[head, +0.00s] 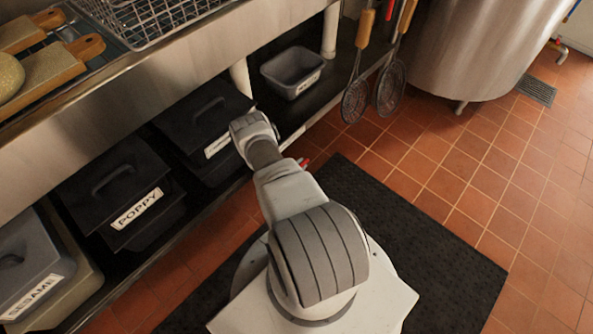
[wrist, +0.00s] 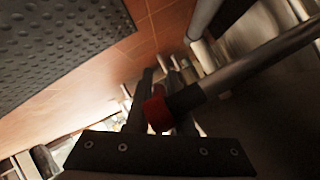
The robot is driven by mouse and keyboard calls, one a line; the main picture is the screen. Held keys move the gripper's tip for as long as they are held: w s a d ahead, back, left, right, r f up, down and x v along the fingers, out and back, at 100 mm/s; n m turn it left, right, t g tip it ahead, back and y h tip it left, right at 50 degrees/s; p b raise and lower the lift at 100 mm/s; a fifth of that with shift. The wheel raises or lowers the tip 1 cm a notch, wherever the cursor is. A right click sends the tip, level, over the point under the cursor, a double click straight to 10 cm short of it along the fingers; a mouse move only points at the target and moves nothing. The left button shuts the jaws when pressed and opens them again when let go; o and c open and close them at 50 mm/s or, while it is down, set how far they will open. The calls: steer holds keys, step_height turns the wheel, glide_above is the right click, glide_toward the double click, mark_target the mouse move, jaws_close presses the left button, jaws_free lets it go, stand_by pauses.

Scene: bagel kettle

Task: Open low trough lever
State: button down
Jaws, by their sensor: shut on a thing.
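The lever shows in the wrist view as a red grip (wrist: 157,110) beside the end of a grey metal pipe (wrist: 245,72) that comes in from the upper right. My gripper (wrist: 164,80) has its two dark fingers on either side of the red grip and is shut on it. In the head view a small red piece (head: 304,162) shows low by the shelf's front edge, just right of my arm. It looks like the same lever. My fingers are hidden behind my arm there, and the trough itself cannot be made out.
Dark lidded bins, one labelled POPPY (head: 138,208), fill the low shelf beside my arm. A grey tub (head: 292,72) sits farther along. Two skimmers (head: 357,98) hang near the large steel kettle (head: 480,45). A black mat (head: 430,225) covers the floor; open tiles lie right.

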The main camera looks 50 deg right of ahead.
steer(key=shift+w+a+r+h, duration=0.1)
steer(key=shift+w+r+h, duration=0.1)
steer(key=shift+h, duration=0.3)
stand_by(0.3)
steer(key=c, duration=0.8)
jaws_free()
steer(key=shift+s+r, duration=0.1)
steer(key=shift+r, duration=0.1)
